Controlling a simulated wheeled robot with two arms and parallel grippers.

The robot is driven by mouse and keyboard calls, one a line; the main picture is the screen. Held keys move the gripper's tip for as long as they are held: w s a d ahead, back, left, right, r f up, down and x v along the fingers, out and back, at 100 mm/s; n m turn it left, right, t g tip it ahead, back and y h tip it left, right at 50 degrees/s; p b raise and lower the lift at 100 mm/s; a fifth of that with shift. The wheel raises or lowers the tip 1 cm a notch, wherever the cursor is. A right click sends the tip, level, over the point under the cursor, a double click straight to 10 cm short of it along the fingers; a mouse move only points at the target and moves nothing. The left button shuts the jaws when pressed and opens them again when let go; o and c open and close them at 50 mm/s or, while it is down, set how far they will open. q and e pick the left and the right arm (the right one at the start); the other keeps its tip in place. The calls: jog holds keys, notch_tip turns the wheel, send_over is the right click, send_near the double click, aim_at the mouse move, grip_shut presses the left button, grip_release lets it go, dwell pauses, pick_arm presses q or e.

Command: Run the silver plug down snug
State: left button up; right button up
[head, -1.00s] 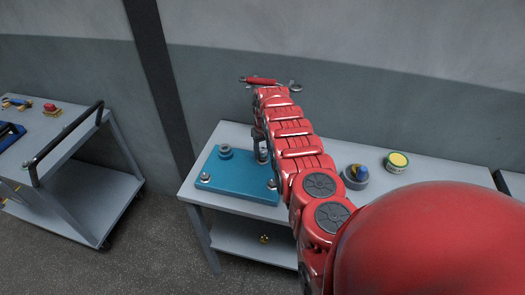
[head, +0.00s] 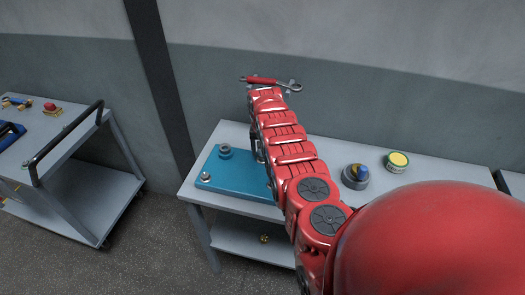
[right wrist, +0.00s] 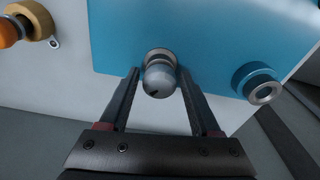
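The silver plug (right wrist: 160,78) has a rounded head and stands at a collar in the blue plate (right wrist: 205,30), near the plate's edge. In the right wrist view my right gripper (right wrist: 159,73) is open, with one finger on each side of the plug and a narrow gap on both sides. In the head view the blue plate (head: 235,180) lies on the grey bench, and my right arm covers its right part. My right gripper (head: 258,150) is mostly hidden behind that arm, as is the plug. My left gripper is not in view.
The plate also bears a raised blue collar (head: 225,151) and a silver fitting (head: 205,177). To the right stand a grey round holder (head: 355,183) and a yellow-topped tin (head: 397,161). A red-handled tool (head: 264,81) is behind my arm. A cart (head: 65,135) stands left.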

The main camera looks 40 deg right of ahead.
jog(key=n, duration=0.3)
jog(key=shift+d+n, duration=0.1)
jog(key=shift+n, duration=0.2)
jog(key=n, duration=0.3)
jog(key=shift+n+y, duration=0.3)
jog(key=shift+y, duration=0.1)
jog(key=c, duration=0.7)
jog(key=m, duration=0.2)
jog(key=shift+r+m, duration=0.1)
jog(key=shift+m, duration=0.2)
jog(key=shift+c, duration=0.2)
jog(key=m, duration=0.4)
jog(key=shift+m+h, duration=0.3)
jog(key=shift+h, duration=0.1)
jog(key=o, duration=0.7)
jog(key=shift+o, duration=0.2)
